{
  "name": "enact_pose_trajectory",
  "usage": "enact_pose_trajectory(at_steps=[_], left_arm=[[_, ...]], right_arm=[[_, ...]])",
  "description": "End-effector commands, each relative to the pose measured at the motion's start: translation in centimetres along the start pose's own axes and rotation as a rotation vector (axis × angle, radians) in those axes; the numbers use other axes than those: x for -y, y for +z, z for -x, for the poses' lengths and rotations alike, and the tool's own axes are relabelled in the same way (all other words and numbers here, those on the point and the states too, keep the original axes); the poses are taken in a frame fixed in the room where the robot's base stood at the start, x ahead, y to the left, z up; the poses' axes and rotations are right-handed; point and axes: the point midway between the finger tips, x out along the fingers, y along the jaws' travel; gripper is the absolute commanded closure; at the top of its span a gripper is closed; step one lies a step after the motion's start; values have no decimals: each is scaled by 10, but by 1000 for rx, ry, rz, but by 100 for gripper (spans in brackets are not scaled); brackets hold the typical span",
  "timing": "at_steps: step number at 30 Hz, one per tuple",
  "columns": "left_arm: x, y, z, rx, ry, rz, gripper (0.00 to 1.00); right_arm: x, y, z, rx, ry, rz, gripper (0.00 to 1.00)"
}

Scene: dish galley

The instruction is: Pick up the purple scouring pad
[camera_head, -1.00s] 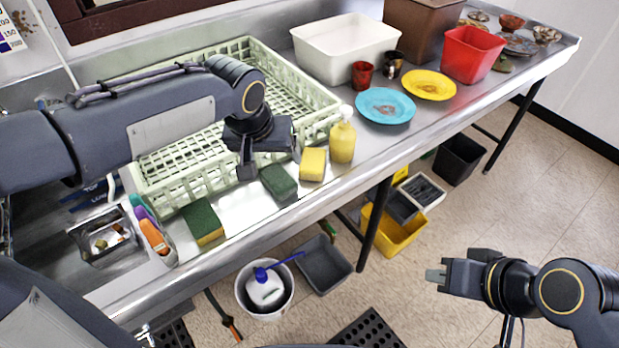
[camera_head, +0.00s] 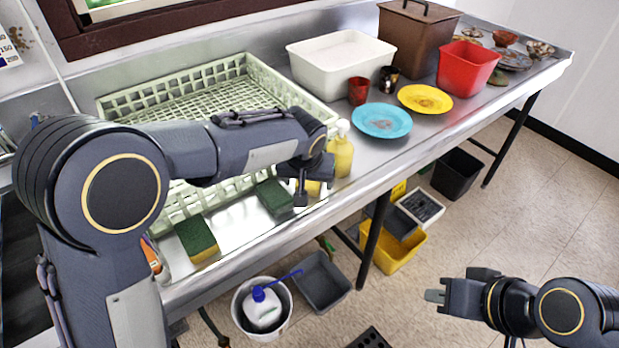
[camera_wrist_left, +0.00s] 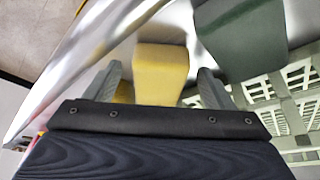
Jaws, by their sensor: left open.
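I see no purple scouring pad in either view. My left gripper (camera_head: 301,192) is open above the front edge of the steel counter, over a yellow sponge (camera_head: 314,188) that the wrist partly hides. In the left wrist view the yellow sponge (camera_wrist_left: 160,72) shows between the two spread fingers, with nothing gripped. A dark green pad (camera_head: 273,196) lies just left of the gripper; it also shows in the left wrist view (camera_wrist_left: 240,40). A green and yellow sponge (camera_head: 197,238) lies further left. My right gripper (camera_head: 436,296) is over the floor, its jaw gap unclear.
A pale green dish rack (camera_head: 250,70) stands behind the sponges. A yellow soap bottle (camera_head: 341,155) stands right beside the left gripper. A blue plate (camera_head: 381,121), yellow plate (camera_head: 425,99) and red container (camera_head: 467,68) are further right. My left arm hides the counter's left end.

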Motion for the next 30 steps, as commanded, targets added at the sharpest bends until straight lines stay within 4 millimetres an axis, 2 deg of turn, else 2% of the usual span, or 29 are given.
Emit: enact_pose_trajectory(at_steps=[4,15,25,30], left_arm=[[0,0,0,0,0,0,24],[0,0,0,0,0,0,71],[-1,0,4,-2,1,0,71],[-3,-5,19,-3,2,1,71]], right_arm=[[0,0,0,0,0,0,100],[0,0,0,0,0,0,100],[0,0,-1,0,0,0,100],[-1,1,-1,0,0,0,100]])
